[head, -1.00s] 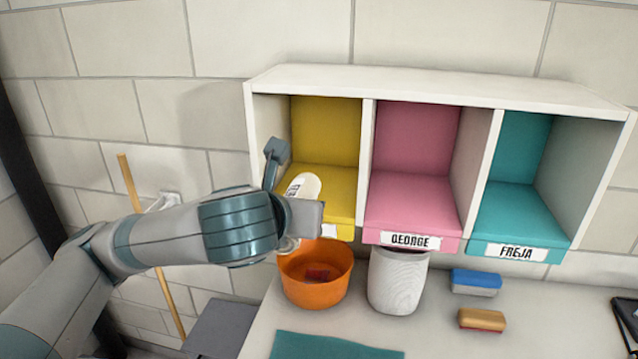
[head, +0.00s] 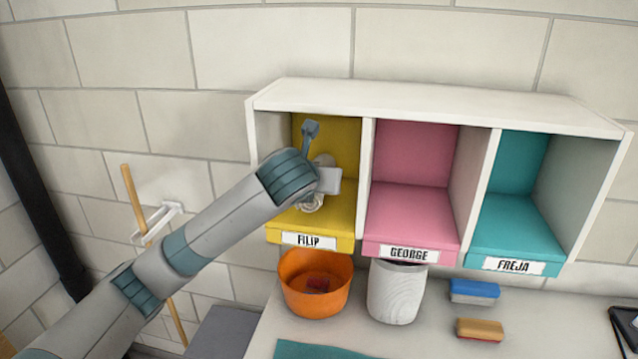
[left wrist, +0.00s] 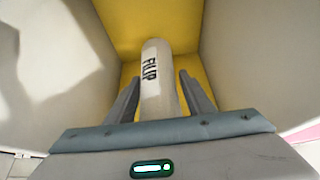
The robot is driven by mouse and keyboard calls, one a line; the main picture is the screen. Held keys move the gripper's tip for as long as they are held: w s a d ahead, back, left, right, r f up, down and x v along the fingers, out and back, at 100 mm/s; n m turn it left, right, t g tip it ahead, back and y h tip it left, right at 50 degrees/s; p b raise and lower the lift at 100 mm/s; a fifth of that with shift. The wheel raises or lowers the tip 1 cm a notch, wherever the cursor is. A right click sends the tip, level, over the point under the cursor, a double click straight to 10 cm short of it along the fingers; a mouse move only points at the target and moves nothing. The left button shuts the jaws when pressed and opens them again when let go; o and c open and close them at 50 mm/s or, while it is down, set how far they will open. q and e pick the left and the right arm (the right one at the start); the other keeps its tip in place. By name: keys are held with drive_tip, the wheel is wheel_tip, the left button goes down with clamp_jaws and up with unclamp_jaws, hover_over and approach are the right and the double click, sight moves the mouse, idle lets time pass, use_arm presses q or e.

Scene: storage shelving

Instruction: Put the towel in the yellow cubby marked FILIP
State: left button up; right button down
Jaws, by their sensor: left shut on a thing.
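The towel is a pale roll (left wrist: 152,62) with a black FILIP label, seen between my fingers in the left wrist view. My left gripper (left wrist: 158,82) is shut on it. In the head view the left gripper (head: 321,158) is inside the yellow cubby (head: 338,222) marked FILIP, and only bits of the towel (head: 312,204) show behind the hand. The roll points toward the yellow back wall (left wrist: 186,30). Whether it touches the cubby floor cannot be told. My right gripper is not in view.
The pink cubby marked GEORGE (head: 412,215) and the teal cubby marked FREJA (head: 515,228) stand to the right, both empty. White dividers (head: 365,170) wall the yellow cubby.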

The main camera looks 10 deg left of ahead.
use_arm(q)
drive_tip(key=shift+w, duration=0.3)
drive_tip(key=shift+w+r+p, duration=0.1)
drive_tip(key=shift+w+p, duration=0.2)
drive_tip(key=shift+w, duration=0.2)
wheel_tip(320, 180, down, 3)
drive_tip(key=shift+r+p, duration=0.15)
drive_tip(key=shift+p, duration=0.6)
drive_tip(key=shift+f, duration=0.45)
drive_tip(key=shift+f, duration=0.1)
drive_tip(key=o, duration=1.3)
drive_tip(key=shift+o, duration=0.2)
drive_tip(key=shift+s, duration=0.1)
